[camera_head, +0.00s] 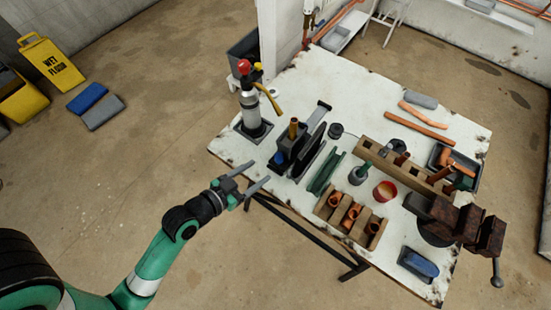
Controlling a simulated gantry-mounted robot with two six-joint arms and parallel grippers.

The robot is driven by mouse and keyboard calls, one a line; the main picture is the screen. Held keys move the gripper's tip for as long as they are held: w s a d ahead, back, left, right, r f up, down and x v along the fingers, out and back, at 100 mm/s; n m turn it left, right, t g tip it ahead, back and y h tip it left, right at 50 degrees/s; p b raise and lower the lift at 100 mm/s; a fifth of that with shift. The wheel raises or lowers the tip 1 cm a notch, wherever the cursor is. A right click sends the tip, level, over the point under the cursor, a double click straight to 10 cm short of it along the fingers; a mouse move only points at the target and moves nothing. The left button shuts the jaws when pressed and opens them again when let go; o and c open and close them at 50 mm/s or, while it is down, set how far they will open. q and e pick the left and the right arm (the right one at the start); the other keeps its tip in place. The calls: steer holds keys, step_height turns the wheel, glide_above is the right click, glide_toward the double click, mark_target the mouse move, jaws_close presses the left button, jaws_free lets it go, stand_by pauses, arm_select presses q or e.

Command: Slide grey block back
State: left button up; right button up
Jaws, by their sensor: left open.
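A flat grey block (103,112) lies on the floor at the left, against a blue block (87,97). Another grey piece (420,99), low and rounded, lies near the back right edge of the table. I cannot tell from this view which one the task means. My left gripper (261,172) is open and empty, just off the table's front left edge, its fingers pointing toward the table. It is well apart from both grey pieces. My right gripper is not in view.
The white worktable (320,80) holds a torch cylinder (250,108), a wooden rack (400,172), a box of copper fittings (348,216), a red cup (384,191) and a vise (450,218). A yellow wet-floor sign (50,60) stands at left. Floor between is clear.

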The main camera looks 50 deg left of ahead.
mark_target(276, 159)
arm_select(q)
steer(key=b+x, duration=0.2)
steer(key=x, duration=0.7)
steer(key=shift+w, duration=0.1)
jaws_close()
stand_by(1.0)
